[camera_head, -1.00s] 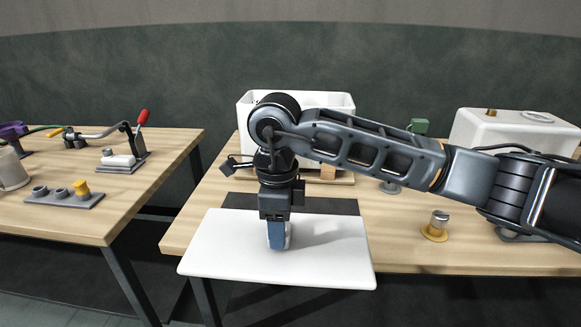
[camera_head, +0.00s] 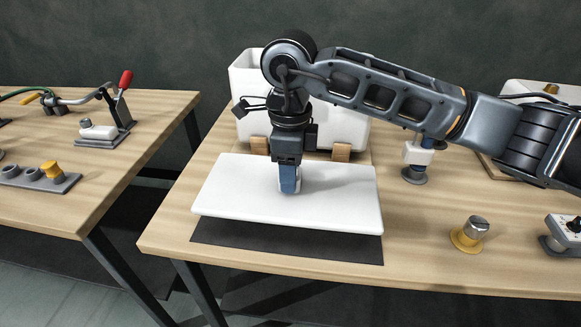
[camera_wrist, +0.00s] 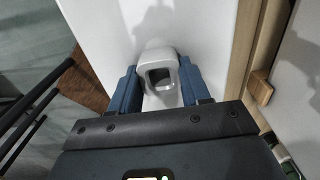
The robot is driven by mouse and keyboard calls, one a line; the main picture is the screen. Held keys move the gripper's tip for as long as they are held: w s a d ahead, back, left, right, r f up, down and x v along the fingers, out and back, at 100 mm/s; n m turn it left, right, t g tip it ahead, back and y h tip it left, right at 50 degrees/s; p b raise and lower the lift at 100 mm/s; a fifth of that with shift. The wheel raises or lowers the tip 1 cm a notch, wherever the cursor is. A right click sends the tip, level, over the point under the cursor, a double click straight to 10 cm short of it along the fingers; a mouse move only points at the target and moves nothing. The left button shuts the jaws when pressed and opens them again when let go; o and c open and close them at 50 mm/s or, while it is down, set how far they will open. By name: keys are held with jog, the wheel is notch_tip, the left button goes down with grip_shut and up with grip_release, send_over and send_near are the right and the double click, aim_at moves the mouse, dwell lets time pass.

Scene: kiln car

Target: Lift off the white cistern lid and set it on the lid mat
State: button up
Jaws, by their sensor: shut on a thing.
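The white cistern lid (camera_head: 340,205) is a flat slab held in the air. It hangs a little above the dark lid mat (camera_head: 290,243) on the table, and the mat's front strip shows below the lid's near edge. My gripper (camera_head: 289,188) is over the middle of the lid, pointing down. In the wrist view my gripper (camera_wrist: 160,88) has its two blue fingers shut on the lid's raised knob (camera_wrist: 158,72). The white open cistern (camera_head: 243,85) stands behind the lid, on wooden blocks. Much of the mat is hidden under the lid.
A yellow-based knob (camera_head: 469,234) stands right of the mat, with a grey-and-white control box (camera_head: 566,236) beyond it. A second white cistern (camera_head: 545,95) is at the back right. A separate left table (camera_head: 110,180) holds a red-handled clamp (camera_head: 124,82).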

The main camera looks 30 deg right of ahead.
jog(key=shift+f+b, duration=0.1)
jog(key=shift+b, duration=0.25)
jog(key=shift+f+b, duration=1.95)
jog(key=shift+f, duration=0.3)
jog(key=shift+f+b, duration=0.6)
jog(key=shift+b, duration=0.35)
dwell(0.6)
jog(key=o, duration=1.4)
jog(key=shift+c, duration=0.2)
jog(key=shift+s+f, duration=0.1)
jog(key=shift+r+p, duration=1.95)
jog(key=shift+r, duration=2.1)
jog(key=shift+r, duration=0.15)
